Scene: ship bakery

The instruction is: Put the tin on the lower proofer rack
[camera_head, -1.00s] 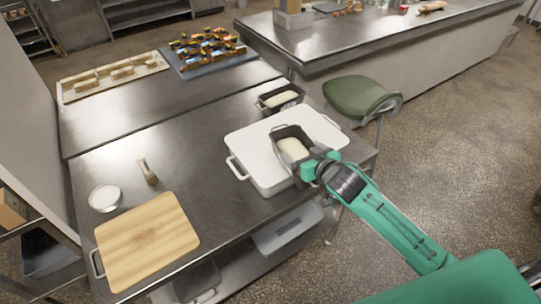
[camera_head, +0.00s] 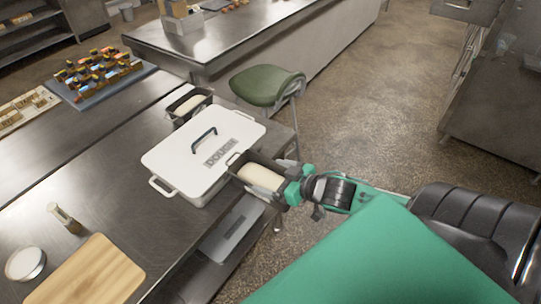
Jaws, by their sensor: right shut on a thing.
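A dark loaf tin (camera_head: 249,184) with pale dough in it is held by my right gripper (camera_head: 291,185), which is shut on its right end. The tin is upright, just beyond the right edge of the white lidded dough box (camera_head: 178,161). My green right arm reaches in from the lower right. A second dark tin (camera_head: 177,109) with dough stands on the steel table behind the box. No proofer rack can be made out for certain. My left gripper is not in view.
The steel table (camera_head: 102,192) also holds a wooden board (camera_head: 88,275), a white bowl (camera_head: 25,263), a small bottle (camera_head: 66,219) and a blue tray of small goods (camera_head: 112,92). A green stool (camera_head: 262,84) stands behind. Floor at right is open before a steel cabinet (camera_head: 497,105).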

